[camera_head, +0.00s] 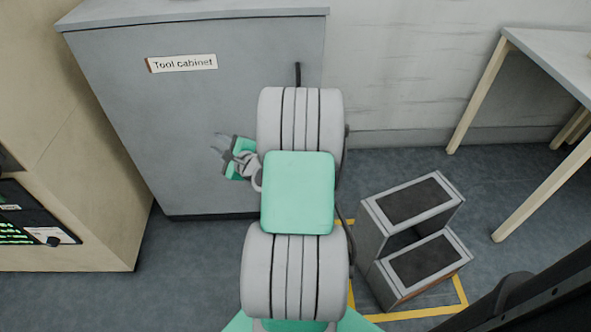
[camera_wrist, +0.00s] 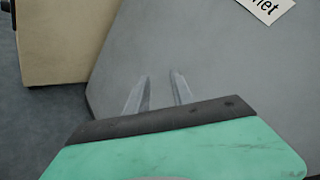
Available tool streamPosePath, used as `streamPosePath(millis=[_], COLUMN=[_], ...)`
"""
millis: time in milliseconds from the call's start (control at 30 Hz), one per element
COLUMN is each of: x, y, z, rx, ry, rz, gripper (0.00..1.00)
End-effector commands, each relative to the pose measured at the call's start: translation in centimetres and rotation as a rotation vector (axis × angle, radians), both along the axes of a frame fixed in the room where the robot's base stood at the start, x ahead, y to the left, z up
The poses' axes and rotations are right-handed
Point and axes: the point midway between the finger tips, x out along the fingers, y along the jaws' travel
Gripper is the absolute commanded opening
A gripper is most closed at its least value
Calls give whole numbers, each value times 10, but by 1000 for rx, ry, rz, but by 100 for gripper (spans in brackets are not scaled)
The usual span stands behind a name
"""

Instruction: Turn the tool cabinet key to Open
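The grey tool cabinet (camera_head: 130,110) stands at the upper left of the head view, with a label (camera_head: 181,63) reading "Tool cabinet" on its front. A dark upright handle (camera_head: 298,75) shows near its right edge. My gripper (camera_head: 218,142) is in front of the cabinet's lower front, left of my arm. In the wrist view, the two fingers of my gripper (camera_wrist: 160,78) are apart with nothing between them, against the cabinet's grey surface (camera_wrist: 220,60). I see no key in either view; my arm covers part of the cabinet's right side.
A grey step stool (camera_head: 375,245) with dark treads stands right of my arm, within yellow floor lines (camera_head: 462,290). A table (camera_head: 560,55) is at the far right. A beige unit (camera_head: 95,190) with a dark panel stands at the left. Some floor between is clear.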

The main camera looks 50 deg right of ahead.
Motion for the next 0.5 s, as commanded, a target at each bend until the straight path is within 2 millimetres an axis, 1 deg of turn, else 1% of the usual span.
streamPosePath(millis=[33,67,100,133,200,267,300,333,400,500], x=[-32,-51,-76,-93,-127,-146,-152,-155,-153,-141], y=[-56,-82,-110,-127,-153,-166,-171,-173,-179,-190], z=[-61,-71,-83,-91,-106,-113,-114,-114,-112,-110], rx=[206,309,422,491,606,663,684,694,701,699], ry=[-126,-207,-305,-370,-490,-555,-582,-593,-602,-598], rz=[-214,-319,-436,-511,-637,-701,-726,-735,-743,-738], gripper=[28,28,28,28,28,28,28,28,28,28])
